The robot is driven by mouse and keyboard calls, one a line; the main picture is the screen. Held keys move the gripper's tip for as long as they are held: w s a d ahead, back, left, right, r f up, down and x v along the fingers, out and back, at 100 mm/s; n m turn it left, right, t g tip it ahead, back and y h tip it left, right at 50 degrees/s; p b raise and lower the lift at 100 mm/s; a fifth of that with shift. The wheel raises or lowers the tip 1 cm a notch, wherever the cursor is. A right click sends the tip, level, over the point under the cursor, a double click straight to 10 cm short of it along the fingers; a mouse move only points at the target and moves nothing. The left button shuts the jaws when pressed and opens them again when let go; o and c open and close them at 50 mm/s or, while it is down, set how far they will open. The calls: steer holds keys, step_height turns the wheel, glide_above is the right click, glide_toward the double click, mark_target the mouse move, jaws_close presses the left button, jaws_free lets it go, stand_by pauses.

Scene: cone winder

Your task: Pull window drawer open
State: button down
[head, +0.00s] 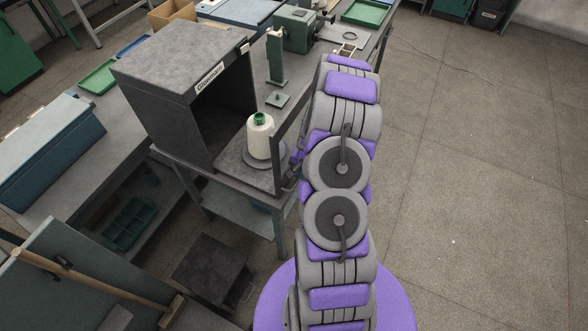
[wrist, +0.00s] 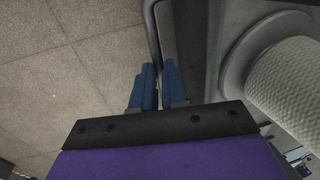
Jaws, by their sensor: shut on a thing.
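The window drawer (head: 232,163) stands out to the right of a dark grey box (head: 160,75), with a thin dark upright frame at its outer end. A white yarn cone (head: 260,137) with a green top stands upright on it; the cone also shows at the right of the wrist view (wrist: 293,75). My gripper (wrist: 159,68) has its blue fingers closed around a thin dark bar (wrist: 151,25), which looks like the drawer's handle. In the head view my arm hides the gripper and most of the handle.
The box and drawer sit on a grey table with a green machine (head: 292,30) behind. A dark low block (head: 210,270) stands on the floor at lower left. A blue-grey case (head: 50,145) lies on the left bench. The floor to the right (head: 480,180) is clear.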

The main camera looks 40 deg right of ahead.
steer(key=shift+s+a+f, duration=0.1)
steer(key=shift+s, duration=0.05)
steer(key=c, duration=1.6)
jaws_free()
steer(key=o, duration=0.4)
steer(key=shift+d, duration=0.25)
steer(key=shift+o, duration=0.2)
step_height(320, 180, up, 17)
steer(key=s+d+p, duration=0.1)
steer(key=s, duration=0.1)
steer(key=shift+s+d, duration=0.15)
steer(key=shift+s, duration=0.15)
